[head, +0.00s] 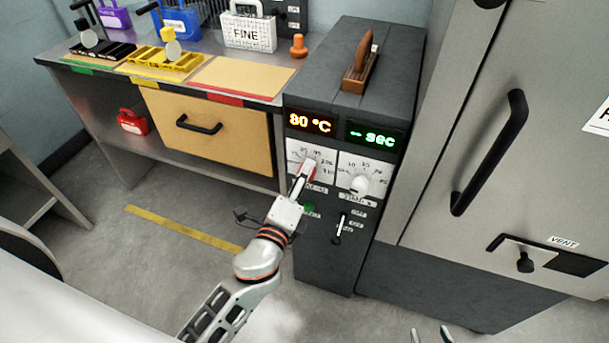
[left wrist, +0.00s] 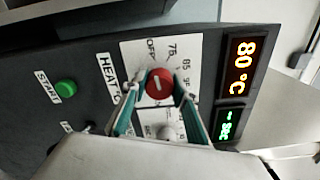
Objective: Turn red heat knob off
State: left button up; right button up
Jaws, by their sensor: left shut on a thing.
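The red heat knob (left wrist: 160,85) sits on a white dial plate marked OFF, 75 and 85 on the dark control box. In the head view the red knob (head: 309,166) is partly hidden by my gripper. My left gripper (left wrist: 156,88) is shut on the knob, one finger on each side. It also shows in the head view (head: 303,177). The temperature display (head: 310,123) reads 80 °C. My right gripper (head: 431,336) shows only its fingertips at the bottom edge, apart and with nothing between them.
A white timer knob (head: 359,184) is right of the red knob, under a green seconds display (head: 370,135). A green start button (head: 309,208) and a lever switch (head: 340,227) are below. A large grey door with a black handle (head: 490,152) stands at right.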

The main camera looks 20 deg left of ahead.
pick_arm(q)
jog(key=shift+n, duration=0.3)
pick_arm(e)
jog(key=shift+s+f, duration=0.3)
pick_arm(q)
jog(key=o, duration=1.1)
pick_arm(e)
jog(key=shift+f, duration=0.1)
pick_arm(q)
jog(key=shift+s, duration=0.1)
jog(key=s, duration=1.1)
jog(key=shift+s+a, duration=0.25)
jog(key=shift+s, duration=0.15)
pick_arm(e)
jog(key=shift+w+r, duration=0.1)
jog(key=shift+r, duration=0.1)
